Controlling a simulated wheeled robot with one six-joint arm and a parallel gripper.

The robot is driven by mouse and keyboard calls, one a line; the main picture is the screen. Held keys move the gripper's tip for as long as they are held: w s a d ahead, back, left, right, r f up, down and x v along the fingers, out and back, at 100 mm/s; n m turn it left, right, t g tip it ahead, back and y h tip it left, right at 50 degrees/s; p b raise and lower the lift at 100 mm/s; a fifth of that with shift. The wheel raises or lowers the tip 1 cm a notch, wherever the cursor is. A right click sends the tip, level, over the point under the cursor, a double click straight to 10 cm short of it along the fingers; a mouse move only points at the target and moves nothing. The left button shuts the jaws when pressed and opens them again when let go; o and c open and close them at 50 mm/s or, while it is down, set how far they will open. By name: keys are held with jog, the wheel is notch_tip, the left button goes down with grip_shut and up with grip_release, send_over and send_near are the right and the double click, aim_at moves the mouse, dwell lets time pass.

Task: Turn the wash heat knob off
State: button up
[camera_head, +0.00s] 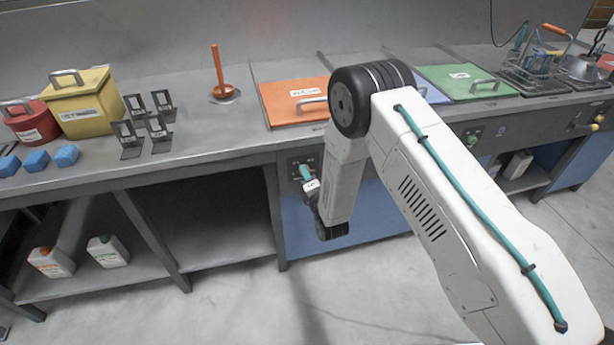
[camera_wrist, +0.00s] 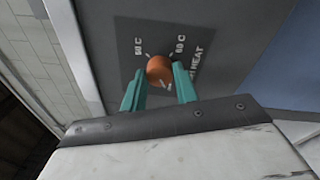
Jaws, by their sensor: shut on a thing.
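The wash heat knob (camera_wrist: 159,68) is a round orange-brown knob on a dark panel (camera_wrist: 205,30) in the wrist view. "50 C", "60 C" and "HEAT" are printed around it, and part of the lettering is hidden behind a finger. My gripper (camera_wrist: 158,82) is shut on the knob, with one teal finger on each side. In the head view, my gripper (camera_head: 305,173) reaches the small panel (camera_head: 296,163) on the counter front, below the orange lid marked WASH (camera_head: 292,101). The knob itself is hidden there.
A green lid (camera_head: 462,80) and a wire basket (camera_head: 540,72) are farther right on the counter. White bottles (camera_head: 108,251) sit on the lower shelf. The floor in front is clear.

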jog(key=o, duration=1)
jog(key=shift+c, duration=0.2)
jog(key=v, duration=0.7)
jog(key=shift+s+d, duration=0.15)
jog(key=shift+s, duration=0.2)
